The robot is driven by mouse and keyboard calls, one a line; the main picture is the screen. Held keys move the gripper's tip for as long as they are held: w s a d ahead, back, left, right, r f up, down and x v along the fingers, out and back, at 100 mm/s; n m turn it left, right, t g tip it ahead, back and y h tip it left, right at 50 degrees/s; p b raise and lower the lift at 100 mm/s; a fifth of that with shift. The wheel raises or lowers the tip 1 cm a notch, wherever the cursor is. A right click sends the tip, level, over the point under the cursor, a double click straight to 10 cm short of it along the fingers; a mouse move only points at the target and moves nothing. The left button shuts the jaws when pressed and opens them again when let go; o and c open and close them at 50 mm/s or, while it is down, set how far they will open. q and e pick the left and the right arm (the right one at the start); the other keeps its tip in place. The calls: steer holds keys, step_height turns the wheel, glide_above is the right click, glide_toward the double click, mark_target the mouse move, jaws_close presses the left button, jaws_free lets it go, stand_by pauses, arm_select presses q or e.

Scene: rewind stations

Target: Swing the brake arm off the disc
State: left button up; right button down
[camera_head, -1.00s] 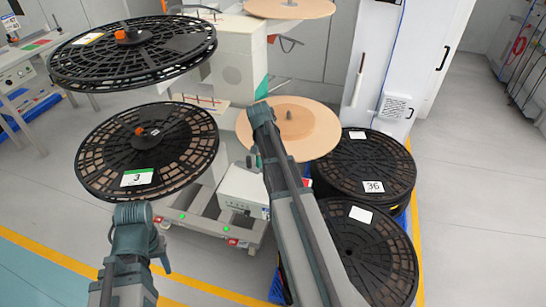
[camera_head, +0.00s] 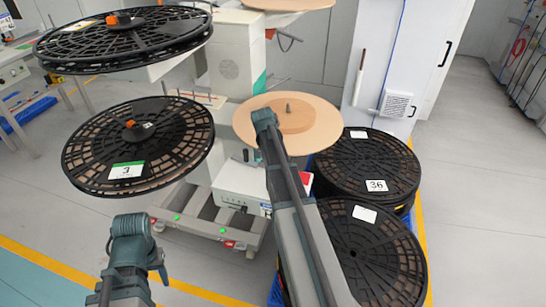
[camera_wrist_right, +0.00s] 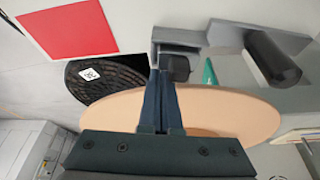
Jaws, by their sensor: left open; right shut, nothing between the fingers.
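The tan disc (camera_head: 318,125) is on the rewind station, right of its white housing, with a thin post at its centre. My right gripper (camera_head: 264,116) is over the disc's left side in the head view. In the right wrist view its fingers (camera_wrist_right: 164,78) are together, with nothing between them. Their tips are close to a dark round pad (camera_wrist_right: 178,68) under a grey bracket (camera_wrist_right: 182,38); contact is unclear. This bracket and a black cylinder (camera_wrist_right: 272,60) beside it look like the brake arm. The disc (camera_wrist_right: 225,108) lies beyond the fingers. My left gripper (camera_head: 137,252) is open and empty at lower left.
Black reel 3 (camera_head: 180,150) and another black reel (camera_head: 175,35) above it are left of the housing. Stacked black reels (camera_head: 372,165) stand right of the disc, near a white cabinet (camera_head: 395,60).

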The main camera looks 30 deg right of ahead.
steer(key=shift+s+a, duration=0.1)
stand_by(0.3)
steer(key=shift+s+a+m, duration=0.2)
steer(key=shift+m, duration=0.1)
steer(key=shift+s+a, duration=0.15)
steer(key=shift+s+a+m+g, duration=0.5)
steer(key=shift+s+a+m, duration=0.45)
steer(key=shift+a+m, duration=0.25)
steer(key=shift+s+a+m+g, duration=0.2)
steer(key=shift+s+a+m, duration=0.2)
steer(key=shift+a+m, duration=0.4)
steer(key=shift+s+a+m+g, duration=0.2)
steer(key=shift+s+a+m, duration=0.2)
steer(key=shift+a+m, duration=0.4)
steer(key=shift+s+a+m, duration=0.25)
steer(key=shift+a+m, duration=0.25)
steer(key=shift+a, duration=0.5)
steer(key=shift+s+a, duration=0.1)
steer(key=shift+a, duration=1.55)
steer(key=shift+r, duration=0.1)
